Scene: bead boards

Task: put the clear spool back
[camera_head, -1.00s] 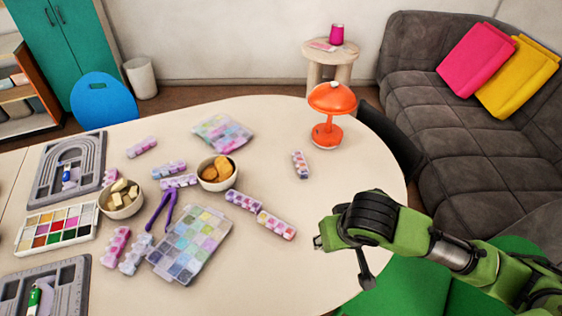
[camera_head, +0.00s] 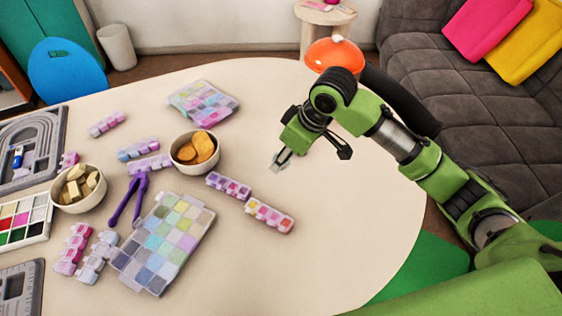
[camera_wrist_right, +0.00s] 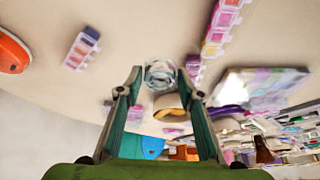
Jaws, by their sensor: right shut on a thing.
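The clear spool (camera_wrist_right: 161,73) sits between the fingertips of my right gripper (camera_wrist_right: 160,78) in the right wrist view. It is round, see-through and pale. My right gripper (camera_head: 281,161) is shut on it, over the open table right of the cracker bowl. In the head view the spool is small and hard to make out at the fingertips. I cannot tell how high it is above the table. My left gripper is not in view.
The cracker bowl (camera_head: 181,160), purple pliers (camera_head: 125,203) and a large bead case (camera_head: 150,262) are further left. An orange lamp (camera_head: 322,55) stands behind my arm. The table's right front is clear.

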